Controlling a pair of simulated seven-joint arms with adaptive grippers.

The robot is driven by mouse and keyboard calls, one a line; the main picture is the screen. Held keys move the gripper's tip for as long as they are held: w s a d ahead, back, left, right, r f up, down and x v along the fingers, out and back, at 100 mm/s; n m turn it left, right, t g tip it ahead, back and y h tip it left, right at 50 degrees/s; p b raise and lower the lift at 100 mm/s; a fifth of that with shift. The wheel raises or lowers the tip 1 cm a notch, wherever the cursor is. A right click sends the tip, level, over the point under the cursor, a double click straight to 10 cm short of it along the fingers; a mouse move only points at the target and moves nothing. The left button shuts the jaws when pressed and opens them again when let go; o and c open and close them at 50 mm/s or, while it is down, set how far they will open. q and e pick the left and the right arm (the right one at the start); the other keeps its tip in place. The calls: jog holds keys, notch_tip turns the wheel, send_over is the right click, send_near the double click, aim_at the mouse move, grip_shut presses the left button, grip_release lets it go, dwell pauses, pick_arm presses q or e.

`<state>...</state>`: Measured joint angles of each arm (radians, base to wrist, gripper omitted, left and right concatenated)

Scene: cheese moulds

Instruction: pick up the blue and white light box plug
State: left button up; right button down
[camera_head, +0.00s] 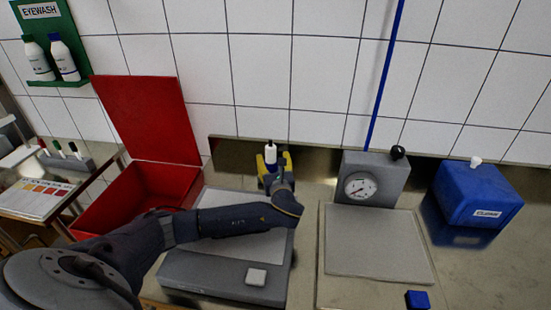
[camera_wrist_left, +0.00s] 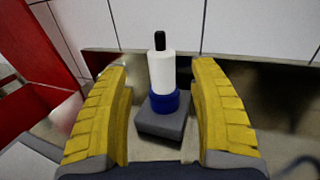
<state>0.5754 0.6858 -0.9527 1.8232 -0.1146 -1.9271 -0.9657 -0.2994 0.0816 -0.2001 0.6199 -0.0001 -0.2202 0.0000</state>
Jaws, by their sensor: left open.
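The blue and white plug (camera_head: 270,154) stands upright at the back of the counter, near the tiled wall. In the left wrist view the plug (camera_wrist_left: 161,72) has a white body, a black tip and a blue collar, and stands on a small grey block (camera_wrist_left: 163,124). My left gripper (camera_head: 275,161) is open, with its yellow fingers on either side of the plug. In the left wrist view a gap shows between the plug and each finger. My left forearm hides part of the counter in the head view. My right gripper is not in view.
A grey slab with a pale panel (camera_head: 240,246) lies under my left arm. An open red box (camera_head: 150,190) stands at left. A grey gauge box (camera_head: 377,178) and a labelled blue box (camera_head: 470,190) stand at right, with a pale board (camera_head: 375,243) in front.

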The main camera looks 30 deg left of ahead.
aim_at(271, 154)
pick_arm(q)
jog(key=shift+s+d+f, duration=0.1)
jog(key=shift+d+f, duration=0.05)
jog(key=shift+f, duration=0.4)
jog(key=shift+x, duration=3.5)
jog(key=shift+f, duration=0.1)
jog(key=c, duration=1.2)
grip_shut()
